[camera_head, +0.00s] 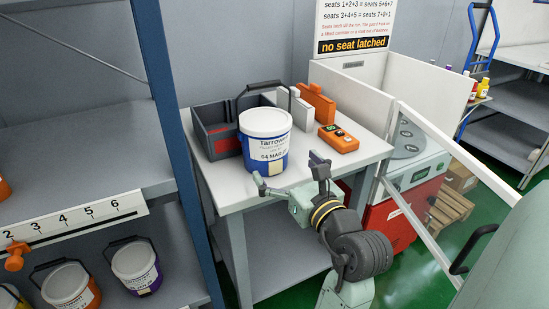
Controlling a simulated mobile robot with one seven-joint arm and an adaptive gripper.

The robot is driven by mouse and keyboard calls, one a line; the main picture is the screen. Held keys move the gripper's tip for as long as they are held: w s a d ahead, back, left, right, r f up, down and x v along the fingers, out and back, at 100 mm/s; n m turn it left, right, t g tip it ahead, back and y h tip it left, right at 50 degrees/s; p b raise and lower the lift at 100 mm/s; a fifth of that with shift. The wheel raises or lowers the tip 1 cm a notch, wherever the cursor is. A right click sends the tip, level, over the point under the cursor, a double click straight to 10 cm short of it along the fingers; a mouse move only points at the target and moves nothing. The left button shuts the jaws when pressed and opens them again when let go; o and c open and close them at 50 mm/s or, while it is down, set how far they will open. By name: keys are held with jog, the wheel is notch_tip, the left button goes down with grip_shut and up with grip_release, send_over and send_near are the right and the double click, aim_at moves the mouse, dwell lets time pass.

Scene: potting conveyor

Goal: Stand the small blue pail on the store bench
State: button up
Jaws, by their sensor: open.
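A blue pail (265,149) with a white lid and a white label stands upright on a light-topped bench (230,194), near its front. Whether a finger touches the pail is unclear.
A dark tote (218,142), an orange handheld device (338,139) and an orange block (317,103) crowd the bench behind the pail. A blue shelf post (175,130) stands left. Purple (136,268) and orange (70,288) pails sit on the lower shelf. A slanted white guard frame (450,145) is right.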

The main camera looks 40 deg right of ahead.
jog(key=v, duration=0.3)
jog(key=shift+s+a, duration=0.15)
jog(key=shift+s, duration=0.25)
dwell(0.3)
